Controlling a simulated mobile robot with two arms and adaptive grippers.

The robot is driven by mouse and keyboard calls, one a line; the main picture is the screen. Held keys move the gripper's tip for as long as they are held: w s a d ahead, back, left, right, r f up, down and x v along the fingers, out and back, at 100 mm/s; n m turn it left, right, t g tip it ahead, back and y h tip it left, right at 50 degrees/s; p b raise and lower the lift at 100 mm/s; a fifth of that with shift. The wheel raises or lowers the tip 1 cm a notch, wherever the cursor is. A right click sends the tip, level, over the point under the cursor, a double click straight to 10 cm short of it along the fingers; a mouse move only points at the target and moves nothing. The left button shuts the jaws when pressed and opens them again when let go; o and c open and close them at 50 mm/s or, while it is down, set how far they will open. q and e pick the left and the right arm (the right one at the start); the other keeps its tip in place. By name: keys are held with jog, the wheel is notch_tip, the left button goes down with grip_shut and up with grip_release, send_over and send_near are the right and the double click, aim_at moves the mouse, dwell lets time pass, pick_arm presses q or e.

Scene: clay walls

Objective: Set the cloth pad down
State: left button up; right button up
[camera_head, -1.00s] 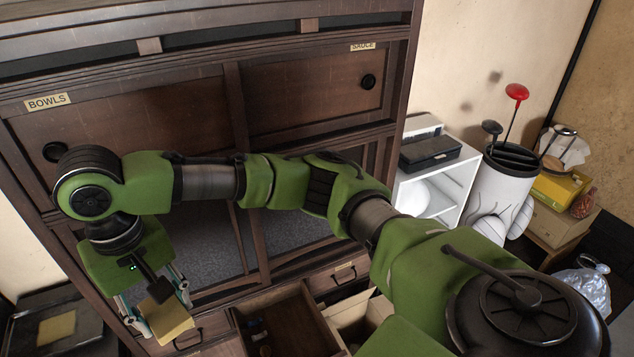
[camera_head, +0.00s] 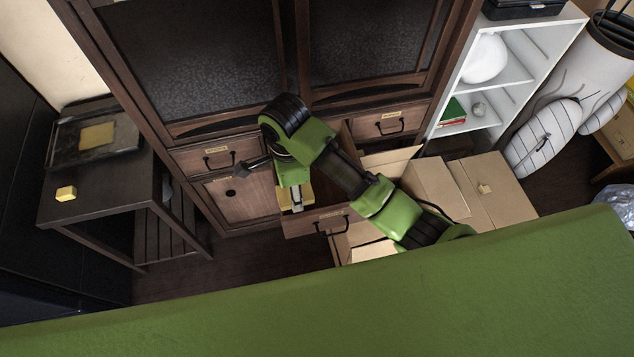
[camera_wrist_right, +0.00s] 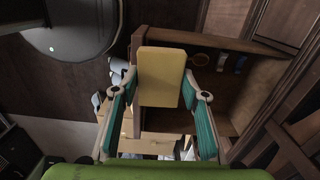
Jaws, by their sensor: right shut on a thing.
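The cloth pad, a flat yellow rectangular piece (camera_wrist_right: 161,76), is between the two teal-lined fingers of my right gripper (camera_wrist_right: 160,92) in the right wrist view. The gripper is shut on it. In the head view my right gripper (camera_head: 296,203) points down at the open drawer (camera_head: 317,222) of the dark wooden cabinet. A strip of the pad shows there beside the fingers; the rest is hidden. The wrist view shows the drawer's inside (camera_wrist_right: 235,95) to the right of the pad, with small items at its far end. My left gripper is not in view.
A dark side table (camera_head: 100,205) at left bears a dark tray (camera_head: 72,150) with a flat yellowish piece, and a small yellow block (camera_head: 66,193). Open cardboard boxes (camera_head: 492,190) stand right of the drawer, near a white shelf (camera_head: 515,70). Floor shows between table and cabinet.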

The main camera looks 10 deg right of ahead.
jog(key=w+d+f, duration=0.2)
jog(key=d+f, duration=0.1)
jog(key=w+d+f, duration=0.2)
jog(key=d+f, duration=0.1)
jog(key=d, duration=0.1)
jog(key=w+d+f+b, duration=0.1)
jog(key=w+d+f, duration=0.1)
jog(key=d+f, duration=0.1)
jog(key=shift+w+d+f, duration=0.1)
jog(key=shift+d, duration=0.5)
jog(key=shift+w+d+f, duration=0.2)
jog(key=shift+d+f, duration=0.1)
jog(key=shift+f, duration=0.15)
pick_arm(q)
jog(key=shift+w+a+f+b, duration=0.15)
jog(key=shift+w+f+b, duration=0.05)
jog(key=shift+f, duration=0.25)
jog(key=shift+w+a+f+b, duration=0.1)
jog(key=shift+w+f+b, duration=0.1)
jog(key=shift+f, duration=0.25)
pick_arm(e)
jog(key=shift+w+d+f, duration=0.1)
jog(key=shift+d+f, duration=0.1)
jog(key=shift+f, duration=1.6)
jog(key=shift+f, duration=0.15)
jog(key=o, duration=0.7)
jog(key=shift+o, duration=1.4)
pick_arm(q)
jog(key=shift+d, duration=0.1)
